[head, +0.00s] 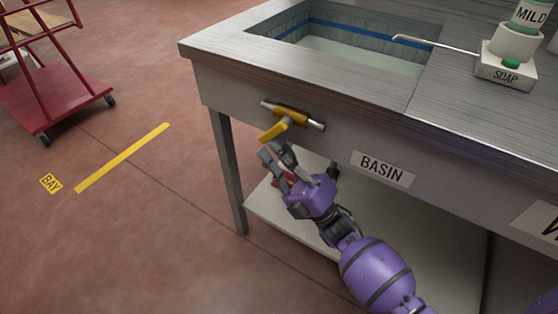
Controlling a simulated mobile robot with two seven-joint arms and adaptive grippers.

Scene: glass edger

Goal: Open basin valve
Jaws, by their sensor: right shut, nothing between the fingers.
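The basin valve (291,113) is a brass body on a short grey pipe on the front face of the basin counter. Its yellow lever (273,131) points down and to the left, across the line of the pipe. A white sign reading BASIN (383,168) is fixed to the right of it. My right gripper (273,152), on a purple arm from below, is shut and empty just under the lever. One finger is close to the lever's underside; whether they touch I cannot tell. My left gripper is not in view.
The metal basin (350,55) in the counter top holds pale liquid. A soap dispenser (505,68) with a thin spout stands at its right. A lower shelf (300,218) lies under the counter. A red cart (60,95) stands far left; floor between is clear.

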